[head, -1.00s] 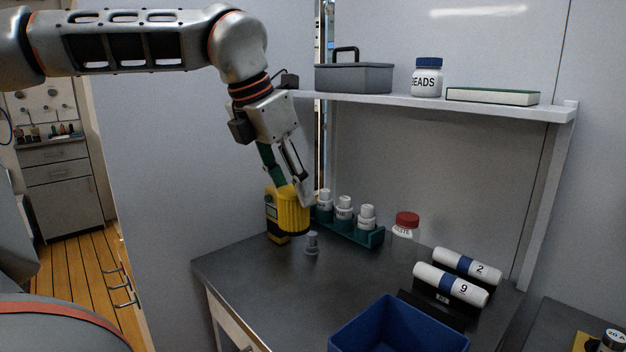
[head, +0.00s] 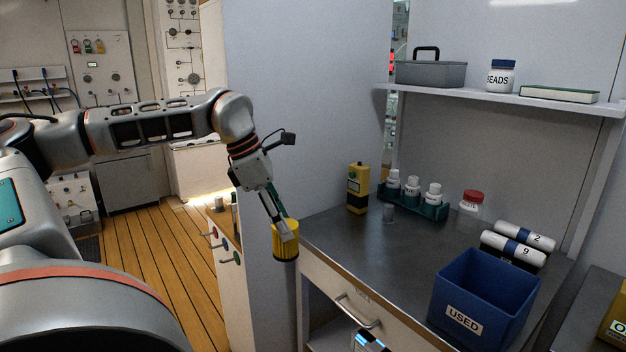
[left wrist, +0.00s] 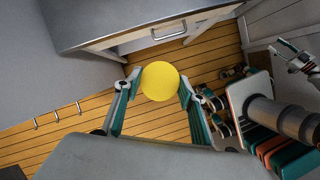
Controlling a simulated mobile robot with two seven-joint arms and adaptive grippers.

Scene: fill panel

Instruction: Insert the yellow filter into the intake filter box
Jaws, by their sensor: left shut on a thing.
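The yellow filter (head: 287,248) is a ribbed cylinder. My left gripper (head: 284,233) is shut on it and holds it in the air, left of the counter's front edge. In the left wrist view the filter's round yellow end (left wrist: 160,81) sits between the two teal-lined fingers, with wooden floor below. A jointed grey and teal part (left wrist: 298,58) at the right edge of that view looks like my right gripper; its jaws are unclear. I cannot pick out the intake filter box in either view.
The dark counter (head: 375,245) holds a yellow handheld device (head: 357,188), a rack of white bottles (head: 412,205), a red-capped jar (head: 470,206) and a blue USED bin (head: 485,290). A drawer handle (head: 357,311) sticks out in front. Wooden floor (head: 165,250) is clear at left.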

